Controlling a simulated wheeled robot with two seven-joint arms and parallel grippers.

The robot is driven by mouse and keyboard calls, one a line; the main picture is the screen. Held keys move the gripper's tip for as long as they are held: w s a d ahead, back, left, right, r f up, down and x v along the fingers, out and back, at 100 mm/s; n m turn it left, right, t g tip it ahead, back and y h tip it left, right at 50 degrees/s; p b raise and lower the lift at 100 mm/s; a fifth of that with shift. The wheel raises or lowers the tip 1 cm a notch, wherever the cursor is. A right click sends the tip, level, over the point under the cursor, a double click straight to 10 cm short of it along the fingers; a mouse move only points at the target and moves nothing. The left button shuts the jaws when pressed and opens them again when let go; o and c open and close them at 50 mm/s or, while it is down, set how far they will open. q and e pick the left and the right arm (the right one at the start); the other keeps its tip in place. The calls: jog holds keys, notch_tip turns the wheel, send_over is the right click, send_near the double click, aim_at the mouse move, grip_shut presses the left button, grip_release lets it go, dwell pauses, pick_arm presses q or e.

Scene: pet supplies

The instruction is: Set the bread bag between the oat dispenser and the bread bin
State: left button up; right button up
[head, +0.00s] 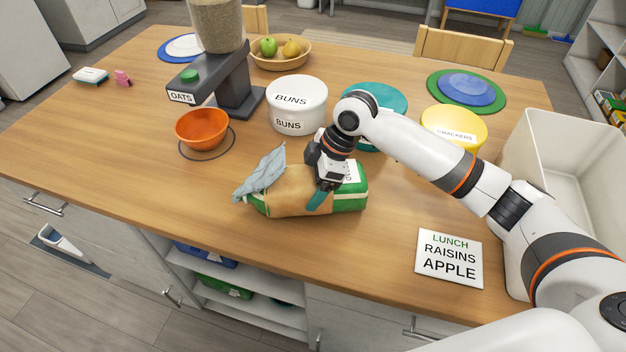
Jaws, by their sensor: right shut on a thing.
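The bread bag (285,196), tan and green with a twisted grey-blue end at the left, lies on its side near the table's front edge. My right gripper (322,194) points down and is shut on the bag right of its middle, partly hiding a white label. I cannot tell whether the bag touches the table. The oat dispenser (232,75), with a dark stand and an OATS label, stands behind and left of the bag. A large open white bin (560,150) at the right shows no readable label; it may be the bread bin. My left gripper is not in view.
A BUNS tub (298,105), a teal tub (375,100) and a yellow CRACKERS tub (453,126) stand behind the bag. An orange bowl (204,130) is at the left. A LUNCH card (449,257) lies at front right. The table's left front is clear.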

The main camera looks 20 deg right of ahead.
jog(key=o, duration=1.2)
jog(key=shift+f, duration=0.1)
jog(key=shift+o, duration=0.2)
jog(key=shift+r, duration=0.4)
jog(key=p+v, duration=1)
jog(key=shift+p+v, duration=0.8)
jog(key=shift+p, duration=0.15)
jog(key=shift+f, duration=0.1)
